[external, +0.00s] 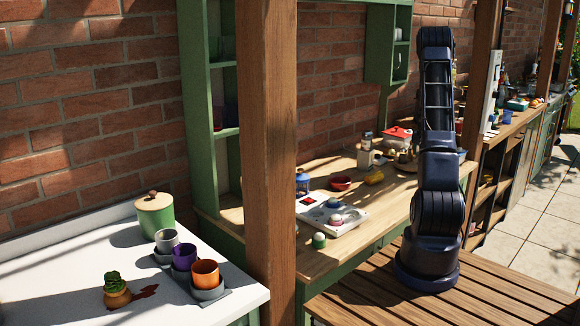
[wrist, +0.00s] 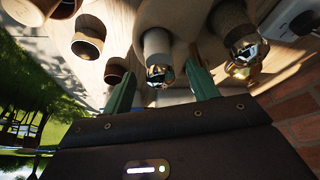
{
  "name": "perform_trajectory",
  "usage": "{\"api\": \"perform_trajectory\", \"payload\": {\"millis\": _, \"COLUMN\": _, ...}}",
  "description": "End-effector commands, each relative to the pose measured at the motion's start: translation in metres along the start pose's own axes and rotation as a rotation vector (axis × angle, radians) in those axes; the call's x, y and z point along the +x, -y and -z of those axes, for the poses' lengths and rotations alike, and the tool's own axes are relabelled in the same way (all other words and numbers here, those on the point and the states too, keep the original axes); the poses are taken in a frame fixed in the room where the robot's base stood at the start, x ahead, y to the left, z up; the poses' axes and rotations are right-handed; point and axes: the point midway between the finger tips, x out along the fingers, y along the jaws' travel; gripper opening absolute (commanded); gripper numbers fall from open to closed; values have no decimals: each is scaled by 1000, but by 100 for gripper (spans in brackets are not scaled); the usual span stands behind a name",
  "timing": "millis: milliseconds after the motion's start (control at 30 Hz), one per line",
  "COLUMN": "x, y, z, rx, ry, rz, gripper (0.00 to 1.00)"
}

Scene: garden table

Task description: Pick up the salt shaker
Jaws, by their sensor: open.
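In the wrist view, a small shaker with a wooden body and a shiny metal top (wrist: 158,50) stands between the two green fingers of my gripper (wrist: 160,72). The fingers are apart, with a visible gap on each side of the metal top. A similar shaker with a shiny top (wrist: 242,48) stands to the right, outside the fingers. I cannot tell from their looks which one holds salt. In the external view my gripper is hidden behind my arm, and I cannot make out the shakers.
Wooden cups (wrist: 88,38) stand left of the fingers, and a pale rounded object (wrist: 180,14) is close behind the shaker. In the external view, the wooden counter (external: 385,205) holds a red bowl (external: 340,183) and a white panel (external: 318,210). A wooden post (external: 268,150) stands left.

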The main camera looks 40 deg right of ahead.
Motion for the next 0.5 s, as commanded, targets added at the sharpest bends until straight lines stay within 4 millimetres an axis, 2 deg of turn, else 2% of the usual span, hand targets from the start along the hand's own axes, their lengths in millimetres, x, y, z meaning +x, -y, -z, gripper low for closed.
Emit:
{"api": "perform_trajectory", "payload": {"millis": 100, "x": 13, "y": 0, "z": 0, "rx": 0, "ry": 1, "rz": 0, "gripper": 59}}
{"api": "perform_trajectory", "payload": {"millis": 367, "x": 16, "y": 0, "z": 0, "rx": 1, "ry": -1, "rz": 1, "gripper": 59}}
{"api": "perform_trajectory", "payload": {"millis": 500, "x": 16, "y": 0, "z": 0, "rx": 1, "ry": -1, "rz": 1, "gripper": 31}}
